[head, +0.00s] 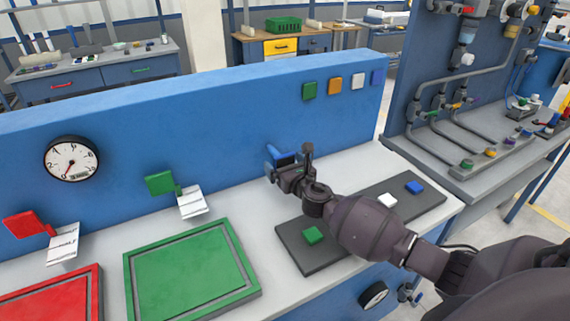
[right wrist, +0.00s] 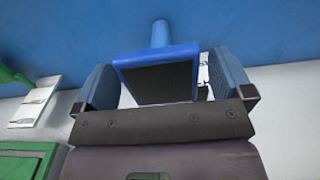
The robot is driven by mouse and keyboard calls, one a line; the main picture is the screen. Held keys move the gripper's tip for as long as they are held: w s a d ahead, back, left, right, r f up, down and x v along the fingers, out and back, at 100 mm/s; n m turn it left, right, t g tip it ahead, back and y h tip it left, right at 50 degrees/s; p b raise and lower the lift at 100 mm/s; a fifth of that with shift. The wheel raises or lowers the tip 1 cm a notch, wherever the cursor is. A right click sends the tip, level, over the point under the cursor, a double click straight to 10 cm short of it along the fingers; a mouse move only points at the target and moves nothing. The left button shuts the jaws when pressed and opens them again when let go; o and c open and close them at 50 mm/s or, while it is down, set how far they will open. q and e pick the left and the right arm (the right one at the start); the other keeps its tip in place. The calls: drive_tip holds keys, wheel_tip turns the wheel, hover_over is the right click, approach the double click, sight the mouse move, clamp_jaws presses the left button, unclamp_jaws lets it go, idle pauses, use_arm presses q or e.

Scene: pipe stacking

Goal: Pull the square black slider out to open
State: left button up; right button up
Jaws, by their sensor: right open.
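A square handle with a black face and blue rim (right wrist: 158,76) stands out from the blue wall on a short blue rod (right wrist: 160,34). In the head view its blue part (head: 276,153) shows beside my right gripper, which partly hides it. My right gripper (right wrist: 160,88) is open, with one finger on each side of the handle. Gaps show between the handle and both fingers. In the head view my right gripper (head: 286,170) is close to the wall. My left gripper is not in view.
A green handle (head: 160,184) and a red handle (head: 24,225) are on the wall to the left, with white tags below. A green tray (head: 190,274) and a dark board (head: 296,255) with coloured squares lie on the bench. A gauge (head: 71,159) is on the wall.

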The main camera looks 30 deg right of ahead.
drive_tip(key=shift+s, duration=0.6)
drive_tip(key=s+p, duration=0.1)
drive_tip(key=s, duration=0.8)
drive_tip(key=shift+s+a, duration=0.3)
drive_tip(key=shift+a, duration=0.05)
